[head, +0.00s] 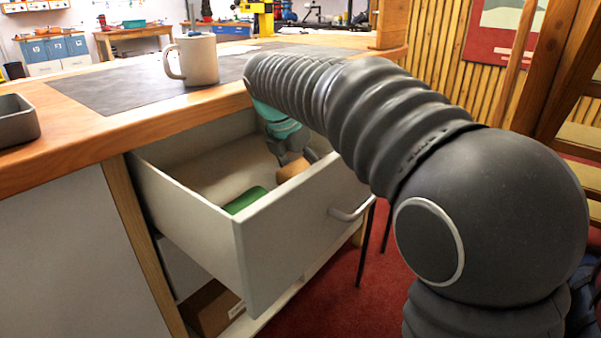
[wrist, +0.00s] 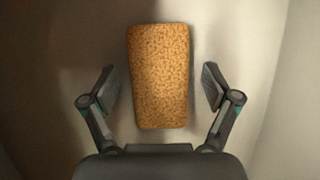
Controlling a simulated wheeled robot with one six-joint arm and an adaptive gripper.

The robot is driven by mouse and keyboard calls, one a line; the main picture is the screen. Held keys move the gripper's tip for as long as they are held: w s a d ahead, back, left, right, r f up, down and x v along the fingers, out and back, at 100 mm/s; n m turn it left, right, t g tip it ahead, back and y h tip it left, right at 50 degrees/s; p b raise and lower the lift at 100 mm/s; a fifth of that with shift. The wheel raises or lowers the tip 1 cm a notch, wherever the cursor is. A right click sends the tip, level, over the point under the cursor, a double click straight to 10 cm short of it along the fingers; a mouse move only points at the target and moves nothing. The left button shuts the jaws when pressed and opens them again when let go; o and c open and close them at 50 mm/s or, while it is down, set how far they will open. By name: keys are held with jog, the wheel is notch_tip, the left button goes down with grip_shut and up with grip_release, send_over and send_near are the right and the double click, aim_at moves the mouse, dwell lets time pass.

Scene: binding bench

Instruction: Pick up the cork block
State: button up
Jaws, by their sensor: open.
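The cork block (wrist: 160,75) is a tan, speckled rectangular block lying in the open drawer. In the wrist view it sits between the two fingers of my gripper (wrist: 158,88), with a gap on each side. My gripper is open and not touching the block. In the head view my gripper (head: 291,158) reaches down into the drawer, and part of the cork block (head: 294,168) shows beside its fingers. My arm hides part of the drawer's far side.
The pale drawer (head: 290,232) stands pulled out below the wooden bench top (head: 75,130). A green object (head: 245,200) lies in the drawer near its front. A mug (head: 198,62) stands on a dark mat (head: 120,85). A grey tray (head: 15,122) sits at the left.

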jog(key=shift+f, duration=0.25)
dwell(0.5)
jog(key=c, duration=1.2)
